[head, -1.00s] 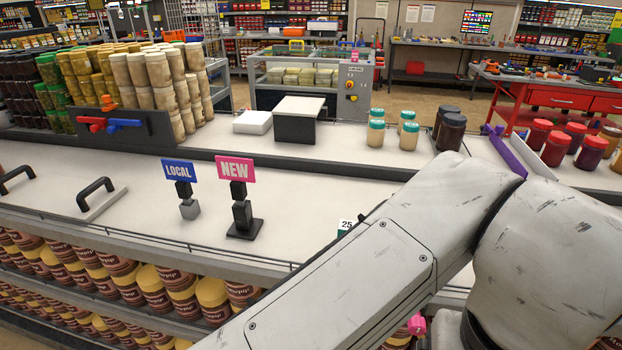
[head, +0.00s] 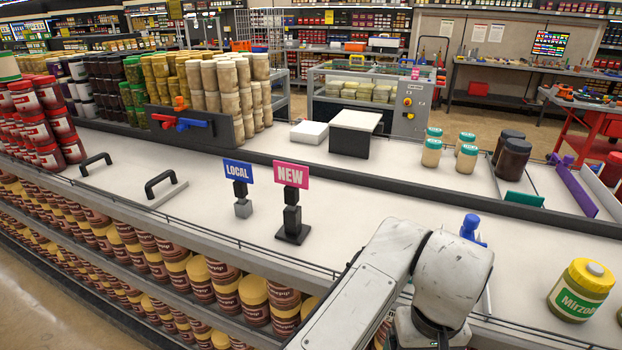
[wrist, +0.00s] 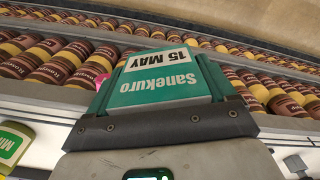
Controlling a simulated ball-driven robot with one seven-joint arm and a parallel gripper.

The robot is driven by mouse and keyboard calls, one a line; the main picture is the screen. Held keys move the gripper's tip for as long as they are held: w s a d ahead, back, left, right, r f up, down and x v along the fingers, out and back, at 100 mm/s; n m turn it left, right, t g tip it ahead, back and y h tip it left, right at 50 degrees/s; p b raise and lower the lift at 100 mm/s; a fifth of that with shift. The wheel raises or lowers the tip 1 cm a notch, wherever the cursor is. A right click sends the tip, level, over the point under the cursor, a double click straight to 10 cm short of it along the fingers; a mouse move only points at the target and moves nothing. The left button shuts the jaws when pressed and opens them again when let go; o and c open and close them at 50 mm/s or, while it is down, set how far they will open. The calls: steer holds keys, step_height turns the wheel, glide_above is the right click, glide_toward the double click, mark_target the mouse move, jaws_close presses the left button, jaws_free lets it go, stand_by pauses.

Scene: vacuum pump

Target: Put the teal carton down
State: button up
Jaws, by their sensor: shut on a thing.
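The teal carton (wrist: 165,80) fills the middle of the wrist view. Rows of jars on the shelves show behind the carton. The carton's underside is hidden, so I cannot tell whether it touches anything. In the head view my arm hides the gripper and the carton.
The white counter (head: 380,205) has free room in its middle. "LOCAL" (head: 238,170) and "NEW" (head: 291,174) signs stand near its front edge. A green-labelled jar (head: 580,290) stands at right, and a blue object (head: 472,228) shows behind my arm. Stocked shelves (head: 190,275) lie below.

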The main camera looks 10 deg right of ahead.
steer(key=w+a+f+n, duration=0.1)
steer(key=a+f, duration=0.1)
steer(key=f, duration=0.8)
steer(key=w+a+f+n, duration=0.2)
steer(key=f, duration=0.8)
steer(key=shift+w, duration=0.3)
steer(key=shift+s, duration=0.1)
